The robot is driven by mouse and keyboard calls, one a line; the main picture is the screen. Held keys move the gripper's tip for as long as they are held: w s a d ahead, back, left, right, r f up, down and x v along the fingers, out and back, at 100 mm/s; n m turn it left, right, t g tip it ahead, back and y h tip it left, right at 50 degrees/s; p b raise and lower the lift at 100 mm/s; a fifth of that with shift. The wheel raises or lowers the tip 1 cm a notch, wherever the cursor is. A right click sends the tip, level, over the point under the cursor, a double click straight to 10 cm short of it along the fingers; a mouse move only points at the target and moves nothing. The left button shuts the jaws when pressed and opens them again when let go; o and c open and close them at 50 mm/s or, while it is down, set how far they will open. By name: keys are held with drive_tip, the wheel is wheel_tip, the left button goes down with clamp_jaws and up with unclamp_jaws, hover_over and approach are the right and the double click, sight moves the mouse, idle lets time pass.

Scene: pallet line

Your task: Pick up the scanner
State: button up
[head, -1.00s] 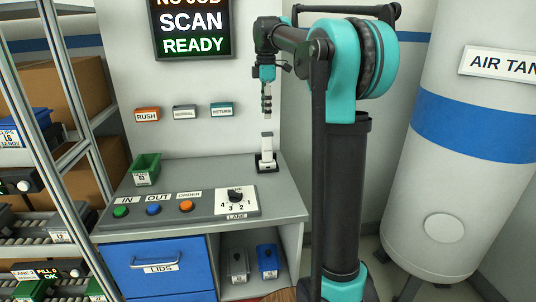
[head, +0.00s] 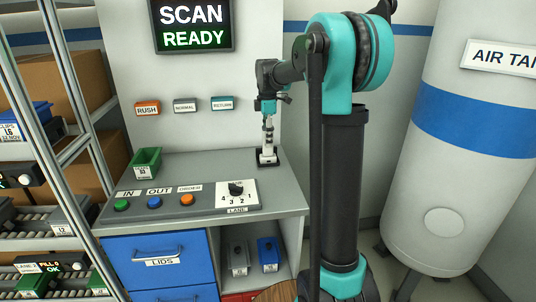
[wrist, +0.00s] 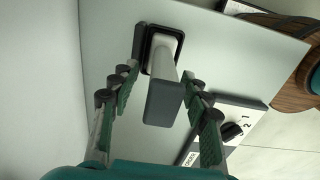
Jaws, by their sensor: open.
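The scanner (head: 268,153) is white with a grey top and stands upright in a black holder (head: 267,162) at the back right of the grey desk. In the wrist view the scanner's grey head (wrist: 165,104) points toward the camera and its white body runs down into the black-rimmed holder (wrist: 176,31). My gripper (head: 268,128) is just above the scanner, pointing down. In the wrist view my gripper (wrist: 155,88) is open, with one finger on each side of the scanner's head. A gap shows on the left; the right finger is very close, and I cannot tell if it touches.
A green bin (head: 146,162) stands at the desk's back left. A panel with coloured buttons and a lane dial (head: 236,188) lies in front of the holder. The wall rises close behind the desk (head: 180,222). A screen (head: 192,25) reads SCAN READY.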

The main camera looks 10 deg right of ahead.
drive_tip(key=shift+s+d+f, duration=0.1)
drive_tip(key=shift+f, duration=1.75)
clamp_jaws()
